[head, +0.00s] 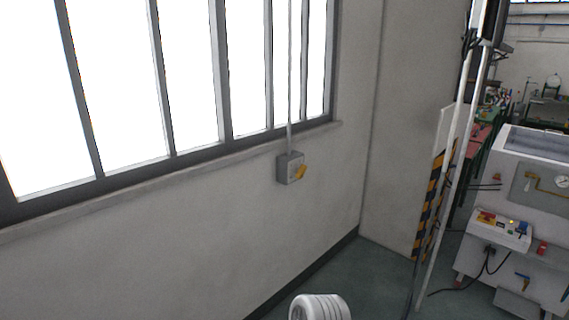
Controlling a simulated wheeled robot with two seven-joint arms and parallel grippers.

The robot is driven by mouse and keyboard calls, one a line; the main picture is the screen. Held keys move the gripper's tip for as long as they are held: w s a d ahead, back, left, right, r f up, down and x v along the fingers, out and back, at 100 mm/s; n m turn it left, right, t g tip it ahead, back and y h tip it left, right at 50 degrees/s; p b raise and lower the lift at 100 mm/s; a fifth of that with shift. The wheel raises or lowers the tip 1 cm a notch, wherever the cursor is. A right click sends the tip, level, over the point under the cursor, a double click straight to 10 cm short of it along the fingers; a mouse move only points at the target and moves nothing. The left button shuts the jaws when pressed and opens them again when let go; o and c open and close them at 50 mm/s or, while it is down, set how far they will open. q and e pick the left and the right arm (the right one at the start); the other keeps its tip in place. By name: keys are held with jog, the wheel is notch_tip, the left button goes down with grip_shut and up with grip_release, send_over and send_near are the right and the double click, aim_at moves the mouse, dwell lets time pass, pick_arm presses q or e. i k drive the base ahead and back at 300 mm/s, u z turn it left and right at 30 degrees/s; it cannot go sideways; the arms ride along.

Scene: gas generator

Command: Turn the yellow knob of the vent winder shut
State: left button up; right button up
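The vent winder (289,168) is a small grey box on the wall just below the window sill. A thin rod runs up from it in front of the window. Its yellow knob (299,172) is on the box's front, at the lower right, and looks tilted. Its exact setting is too small to read. Neither of my grippers shows in the head view. A white rounded ribbed part (320,308) at the bottom edge appears to be mine.
The bright window (110,85) fills the upper left. A black and yellow striped edge (432,200) and a white slanted post (450,160) stand right of the wall corner. A white machine (525,195) with cables is at the right. The floor (375,275) below the winder looks clear.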

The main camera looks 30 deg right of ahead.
aim_at(300, 172)
jog(key=i, duration=1.8)
jog(key=z, duration=2.35)
jog(key=i, duration=1.65)
jog(key=u, duration=0.5)
